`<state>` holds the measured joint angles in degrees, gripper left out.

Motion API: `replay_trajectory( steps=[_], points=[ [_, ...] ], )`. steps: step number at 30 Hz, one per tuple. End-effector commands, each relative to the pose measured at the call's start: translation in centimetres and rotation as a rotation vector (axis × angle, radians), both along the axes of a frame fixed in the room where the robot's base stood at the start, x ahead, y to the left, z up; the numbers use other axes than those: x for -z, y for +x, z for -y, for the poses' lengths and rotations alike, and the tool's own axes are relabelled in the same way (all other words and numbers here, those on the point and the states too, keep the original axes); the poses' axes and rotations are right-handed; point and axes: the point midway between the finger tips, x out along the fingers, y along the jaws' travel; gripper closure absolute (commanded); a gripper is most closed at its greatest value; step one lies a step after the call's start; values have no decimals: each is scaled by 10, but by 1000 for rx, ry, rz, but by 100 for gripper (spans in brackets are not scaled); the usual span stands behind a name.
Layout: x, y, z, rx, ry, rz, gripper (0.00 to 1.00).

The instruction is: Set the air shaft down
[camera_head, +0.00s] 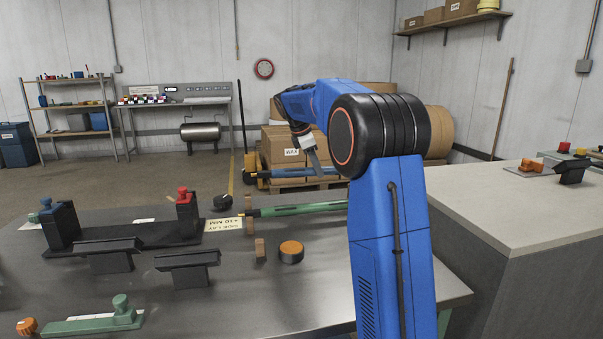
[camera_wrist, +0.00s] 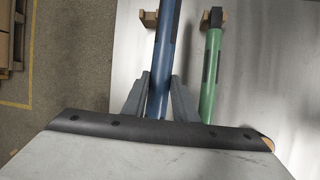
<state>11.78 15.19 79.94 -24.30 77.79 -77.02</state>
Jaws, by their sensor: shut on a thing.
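My gripper (camera_wrist: 157,92) is shut on a blue shaft (camera_wrist: 166,45), which I take to be the air shaft. A green shaft (camera_head: 297,210) lies on the steel table (camera_head: 190,305), below and apart from the blue one. In the wrist view the green shaft (camera_wrist: 211,75) runs to the right of the blue shaft.
A small wooden block (camera_wrist: 150,18) shows beside the blue shaft, with another block at the green shaft's end. In the head view a wooden block (camera_head: 260,250) and orange-topped puck (camera_head: 291,252) stand in front. Black stands (camera_head: 188,268) occupy the left. A pale counter (camera_head: 520,215) is right.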

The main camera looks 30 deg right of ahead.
Motion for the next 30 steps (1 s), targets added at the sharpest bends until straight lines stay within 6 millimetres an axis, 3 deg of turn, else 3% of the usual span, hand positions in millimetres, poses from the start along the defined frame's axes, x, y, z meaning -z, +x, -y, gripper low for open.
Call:
replay_trajectory(
  steps=[3,9,30],
  points=[
    [15,32,-16,-25,-1,0,100],
    [29,60,-31,-45,-2,3,100],
    [40,64,-33,-48,-2,1,100]
  ],
)
